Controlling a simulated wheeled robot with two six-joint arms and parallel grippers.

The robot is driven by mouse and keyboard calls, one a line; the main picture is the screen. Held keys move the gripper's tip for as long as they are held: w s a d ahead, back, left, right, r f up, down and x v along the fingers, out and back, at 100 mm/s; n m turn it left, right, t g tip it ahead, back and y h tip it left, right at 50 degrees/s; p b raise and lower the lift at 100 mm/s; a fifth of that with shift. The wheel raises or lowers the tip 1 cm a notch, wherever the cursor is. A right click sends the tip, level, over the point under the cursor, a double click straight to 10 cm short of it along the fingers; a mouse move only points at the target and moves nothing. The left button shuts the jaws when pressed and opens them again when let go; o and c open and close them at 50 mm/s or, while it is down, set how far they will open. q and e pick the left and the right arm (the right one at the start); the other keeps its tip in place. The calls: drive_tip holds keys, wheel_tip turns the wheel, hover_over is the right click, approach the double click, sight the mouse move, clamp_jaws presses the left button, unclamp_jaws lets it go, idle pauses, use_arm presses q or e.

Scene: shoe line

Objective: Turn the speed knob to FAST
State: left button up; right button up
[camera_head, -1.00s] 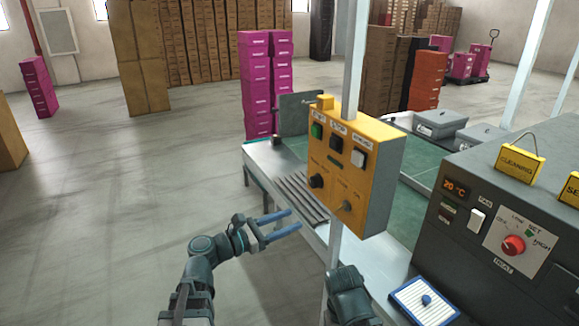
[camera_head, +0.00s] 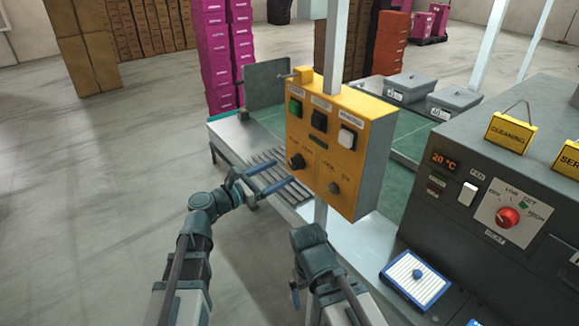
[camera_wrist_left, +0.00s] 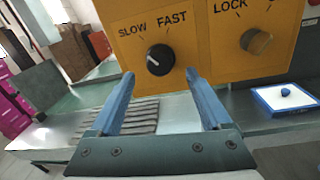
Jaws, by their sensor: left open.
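The black speed knob (camera_head: 297,161) is on the lower left of the yellow control box (camera_head: 346,190). In the left wrist view the knob (camera_wrist_left: 160,60) sits below the words SLOW and FAST; its white mark is at its upper left, on the SLOW side. My left gripper (camera_head: 281,172) is open and empty. Its two blue fingers point at the box, with the tips just short of the knob and to either side of it in the left wrist view (camera_wrist_left: 159,74).
A LOCK knob (camera_wrist_left: 257,41) is right of the speed knob. Green (camera_head: 296,108), black (camera_head: 319,120) and white (camera_head: 347,138) buttons are above. A grey machine (camera_head: 490,170) with a red dial (camera_head: 507,217) stands right. Open floor lies left.

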sight(292, 165)
use_arm(q)
drive_tip(key=shift+x, duration=2.4)
drive_tip(key=shift+c, duration=0.4)
clamp_jaws()
